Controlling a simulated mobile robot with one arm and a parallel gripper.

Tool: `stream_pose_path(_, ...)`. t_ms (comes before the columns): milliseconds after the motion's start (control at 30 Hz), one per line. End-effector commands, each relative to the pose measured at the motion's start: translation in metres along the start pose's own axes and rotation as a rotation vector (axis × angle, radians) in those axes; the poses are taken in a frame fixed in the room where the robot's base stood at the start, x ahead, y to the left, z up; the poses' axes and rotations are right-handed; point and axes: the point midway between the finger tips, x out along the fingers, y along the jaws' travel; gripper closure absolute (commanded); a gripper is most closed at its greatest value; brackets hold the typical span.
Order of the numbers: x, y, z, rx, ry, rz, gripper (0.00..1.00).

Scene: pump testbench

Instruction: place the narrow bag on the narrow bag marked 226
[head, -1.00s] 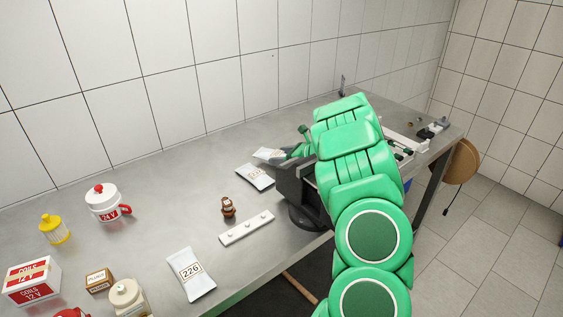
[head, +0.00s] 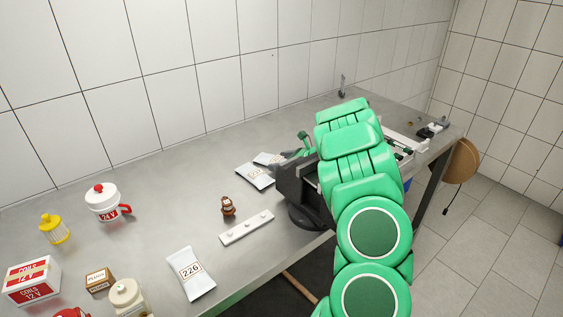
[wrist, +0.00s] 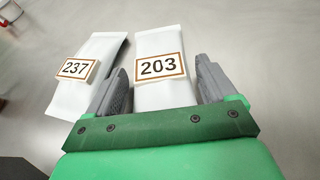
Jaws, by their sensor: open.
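The narrow bag marked 226 (head: 190,273) lies flat, label up, near the front edge of the bench in the head view. In the wrist view, a white bag marked 203 (wrist: 165,92) lies between the two grey fingers of my gripper (wrist: 163,70). The fingers are open, one on each side of it; I cannot tell whether either touches it. A white bag marked 237 (wrist: 85,75) lies left of it, outside the left finger. In the head view, two bags lie close together by my gripper, the nearer (head: 255,176) and the farther (head: 270,159), partly hidden by my arm.
A white strip (head: 246,228) and a small brown bottle (head: 228,206) stand between the bags by my gripper and bag 226. Left are a coils box (head: 31,281), a brown box (head: 99,279), a cream jar (head: 127,297) and a 24 V jug (head: 104,203).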

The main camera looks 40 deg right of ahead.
Motion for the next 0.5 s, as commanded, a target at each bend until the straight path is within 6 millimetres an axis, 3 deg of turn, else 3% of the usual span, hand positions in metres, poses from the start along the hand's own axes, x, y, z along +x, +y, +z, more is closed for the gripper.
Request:
stream_pose_path(167,-0.011,0.0,0.002,-0.001,0.0,-0.001,0.15)
stream_pose_path(333,-0.035,-0.001,0.003,-0.002,0.003,-0.003,0.15)
stream_pose_path(500,-0.042,-0.001,0.027,-0.002,0.001,-0.002,0.15)
